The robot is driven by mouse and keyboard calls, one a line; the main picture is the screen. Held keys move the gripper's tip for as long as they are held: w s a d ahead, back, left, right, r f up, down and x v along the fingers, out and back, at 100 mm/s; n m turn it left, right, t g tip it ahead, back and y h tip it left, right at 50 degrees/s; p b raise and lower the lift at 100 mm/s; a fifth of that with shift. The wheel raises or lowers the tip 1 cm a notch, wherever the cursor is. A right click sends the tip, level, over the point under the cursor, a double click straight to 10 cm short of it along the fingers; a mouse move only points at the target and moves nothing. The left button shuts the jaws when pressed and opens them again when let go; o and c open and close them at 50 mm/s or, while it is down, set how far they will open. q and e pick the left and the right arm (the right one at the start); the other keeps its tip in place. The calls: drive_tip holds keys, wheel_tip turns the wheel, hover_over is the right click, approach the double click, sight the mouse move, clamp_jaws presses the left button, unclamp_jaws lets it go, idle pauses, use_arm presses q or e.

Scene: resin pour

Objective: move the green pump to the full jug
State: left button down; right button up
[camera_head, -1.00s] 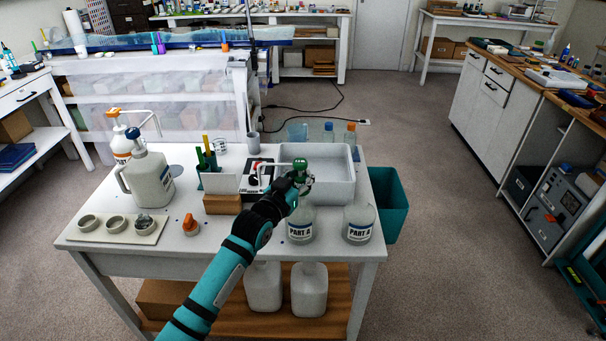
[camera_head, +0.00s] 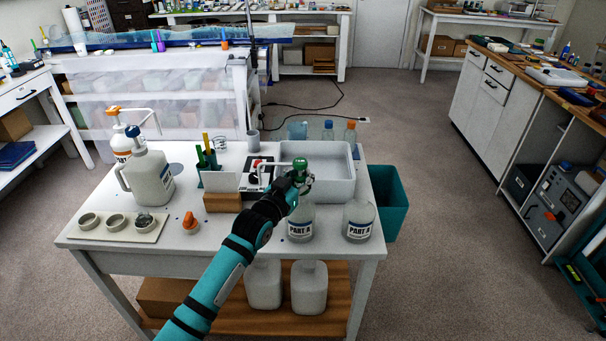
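The green pump (camera_head: 300,162) has a green head and a pale spout that points left. It stands upright above the neck of the left PART A jug (camera_head: 300,227). My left gripper (camera_head: 301,181) is at the pump, just below its head, and hides much of its body. I cannot tell whether the fingers are closed on it, or whether the pump is seated in the jug. A second PART A jug (camera_head: 359,224), with no pump, stands to the right. The fill levels are hard to read. My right gripper is not in view.
A grey tray (camera_head: 340,190) lies behind the PART A jugs. An orange cap (camera_head: 190,222) and a tray of cups (camera_head: 96,236) are at the front left.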

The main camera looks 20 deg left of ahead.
use_arm(q)
drive_tip(key=shift+f, duration=0.15)
drive_tip(key=shift+f+b, duration=0.5)
drive_tip(key=shift+f, duration=0.2)
drive_tip(key=shift+f, duration=0.45)
idle(0.5)
drive_tip(key=c, duration=1.2)
unclamp_jaws()
drive_tip(key=s+a, duration=0.2)
drive_tip(key=s, duration=1)
wheel_tip(320, 180, up, 6)
drive_tip(key=p, duration=0.5)
drive_tip(key=shift+w+a+f, duration=0.1)
drive_tip(key=shift+a+f, duration=0.05)
drive_tip(key=shift+f, duration=0.1)
